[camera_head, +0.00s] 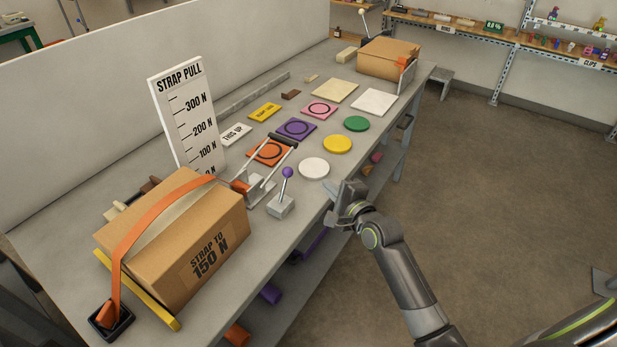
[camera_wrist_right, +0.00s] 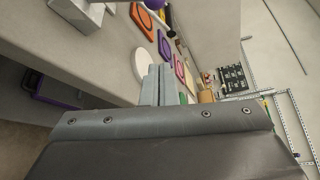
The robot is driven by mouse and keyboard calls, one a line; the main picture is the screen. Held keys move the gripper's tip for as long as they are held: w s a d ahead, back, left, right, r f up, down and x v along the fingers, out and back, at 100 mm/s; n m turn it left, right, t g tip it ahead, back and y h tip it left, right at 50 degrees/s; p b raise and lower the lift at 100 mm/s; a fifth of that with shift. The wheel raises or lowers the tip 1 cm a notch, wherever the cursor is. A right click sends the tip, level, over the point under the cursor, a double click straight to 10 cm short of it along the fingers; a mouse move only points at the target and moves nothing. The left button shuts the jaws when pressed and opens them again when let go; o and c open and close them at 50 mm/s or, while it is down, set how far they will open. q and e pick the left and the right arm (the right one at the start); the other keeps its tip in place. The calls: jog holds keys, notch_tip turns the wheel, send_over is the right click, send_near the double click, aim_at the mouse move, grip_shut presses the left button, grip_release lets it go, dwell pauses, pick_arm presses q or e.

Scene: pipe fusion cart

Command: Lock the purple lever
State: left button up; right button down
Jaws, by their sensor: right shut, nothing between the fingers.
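The purple lever (camera_head: 288,173) is a thin stick with a purple ball on a small grey block (camera_head: 280,207) near the bench's front edge. It stands nearly upright, leaning slightly. My right gripper (camera_head: 343,197) is shut and empty, at the bench's front edge to the right of the lever and apart from it. In the right wrist view the shut fingers (camera_wrist_right: 158,85) point along the bench, and the purple ball (camera_wrist_right: 152,4) is cut by the top edge, with the grey block (camera_wrist_right: 78,14) at upper left. My left gripper is out of view.
A cardboard box (camera_head: 205,235) with an orange strap (camera_head: 150,220) stands left of the lever. A metal ratchet frame (camera_head: 262,180) is just behind it. A white disc (camera_head: 314,168) and coloured plates, such as the purple plate (camera_head: 297,129), lie farther along the bench.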

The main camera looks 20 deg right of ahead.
aim_at(284, 185)
jog(key=x, duration=0.9)
jog(key=shift+w+a+f, duration=0.1)
jog(key=shift+w, duration=0.25)
jog(key=a, duration=0.1)
jog(key=s+a+r+p, duration=0.1)
jog(key=a+p, duration=0.1)
jog(key=shift+s+a+r, duration=0.15)
jog(key=shift+s+r, duration=0.05)
jog(key=shift+s, duration=0.15)
